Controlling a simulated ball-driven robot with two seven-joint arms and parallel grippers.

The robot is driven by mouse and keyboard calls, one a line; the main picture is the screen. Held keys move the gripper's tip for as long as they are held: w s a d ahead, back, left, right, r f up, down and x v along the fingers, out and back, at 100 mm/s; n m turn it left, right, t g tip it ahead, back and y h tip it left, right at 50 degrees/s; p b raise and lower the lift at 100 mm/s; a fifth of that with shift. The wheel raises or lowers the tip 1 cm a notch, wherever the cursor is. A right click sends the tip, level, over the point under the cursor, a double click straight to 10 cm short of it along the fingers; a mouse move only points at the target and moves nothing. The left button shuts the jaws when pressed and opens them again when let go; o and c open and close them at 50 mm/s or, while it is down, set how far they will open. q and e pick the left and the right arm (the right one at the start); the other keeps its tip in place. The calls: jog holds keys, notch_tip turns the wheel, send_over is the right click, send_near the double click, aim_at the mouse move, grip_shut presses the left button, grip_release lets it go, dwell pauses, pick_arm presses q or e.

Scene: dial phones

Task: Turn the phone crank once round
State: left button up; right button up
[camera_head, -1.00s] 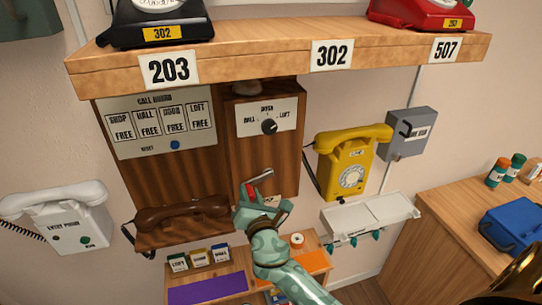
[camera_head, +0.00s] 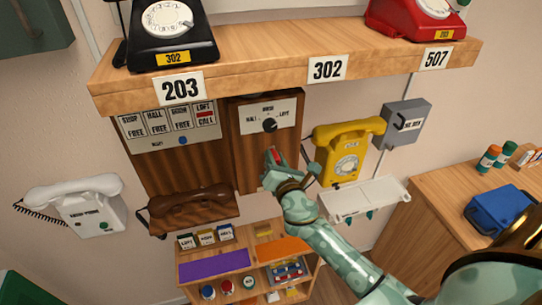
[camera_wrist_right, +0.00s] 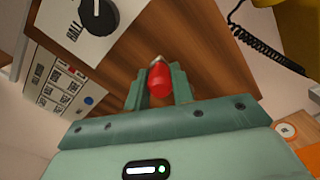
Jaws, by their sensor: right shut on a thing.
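The phone crank's red handle (camera_head: 275,156) is at the lower part of the brown wooden phone box (camera_head: 250,172), below its white plate with a black dial knob (camera_head: 270,125). My right gripper (camera_head: 277,161) is shut on this handle. In the right wrist view the red handle (camera_wrist_right: 160,78) sits between the two green fingers (camera_wrist_right: 158,92), with a bit of bare metal at its far end. The rest of the crank is mostly hidden by the gripper. My left gripper is not in view.
A call board (camera_head: 170,125) and a brown handset (camera_head: 195,209) are to the left. A yellow phone (camera_head: 347,155) and an open white tray (camera_head: 363,198) are close on the right. The wooden shelf (camera_head: 245,78) overhangs above; a low cubby shelf (camera_head: 213,265) stands below.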

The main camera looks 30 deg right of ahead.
jog(key=o, duration=0.7)
jog(key=v, duration=0.7)
jog(key=shift+s, duration=0.1)
dwell(0.5)
